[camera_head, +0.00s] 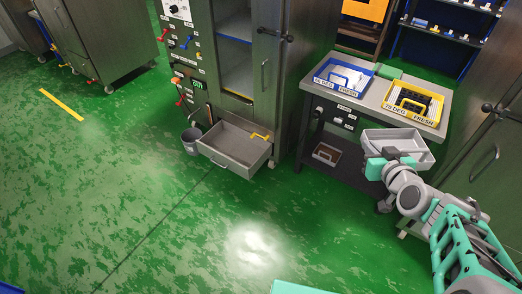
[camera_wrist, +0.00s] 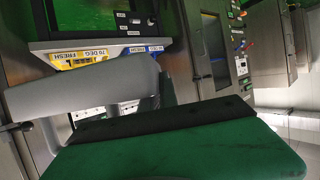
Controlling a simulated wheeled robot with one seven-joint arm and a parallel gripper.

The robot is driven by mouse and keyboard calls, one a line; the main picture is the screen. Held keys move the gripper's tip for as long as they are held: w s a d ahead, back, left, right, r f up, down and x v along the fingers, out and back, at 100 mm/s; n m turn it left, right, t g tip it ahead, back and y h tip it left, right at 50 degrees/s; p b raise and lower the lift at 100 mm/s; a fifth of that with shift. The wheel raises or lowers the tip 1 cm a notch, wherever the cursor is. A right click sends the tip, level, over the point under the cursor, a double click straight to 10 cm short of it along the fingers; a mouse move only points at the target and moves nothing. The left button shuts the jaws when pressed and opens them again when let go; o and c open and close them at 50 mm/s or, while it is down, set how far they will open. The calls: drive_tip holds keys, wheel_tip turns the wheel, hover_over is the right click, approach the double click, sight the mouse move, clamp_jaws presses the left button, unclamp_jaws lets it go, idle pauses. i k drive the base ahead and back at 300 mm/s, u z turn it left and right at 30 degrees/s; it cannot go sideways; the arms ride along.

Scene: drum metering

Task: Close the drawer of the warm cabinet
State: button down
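A grey drawer (camera_head: 235,145) stands pulled out at the foot of a tall grey cabinet (camera_head: 235,60) in the head view. It has a handle on its front, and a small yellow-orange item shows at its right rim. No readable label confirms which cabinet is the warm one. My gripper (camera_head: 388,163) is at the right, well away from this drawer, beside a light grey tray-like box (camera_head: 410,147) in front of the bench. I cannot tell whether it holds the box. In the wrist view, a green finger with a black pad (camera_wrist: 165,122) hides much of the gripper.
A bench (camera_head: 345,98) carries a blue tray (camera_head: 366,76) and a yellow tray (camera_head: 437,98), between the cabinet and my arm. A grey bucket (camera_head: 191,141) stands left of the drawer. The green floor (camera_head: 150,210) in front is clear.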

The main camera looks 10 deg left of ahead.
sight(227, 142)
drive_tip(key=z, duration=0.45)
drive_tip(key=i, duration=1.6)
drive_tip(key=u, duration=3.05)
drive_tip(key=i, duration=1.7)
drive_tip(key=z, duration=0.05)
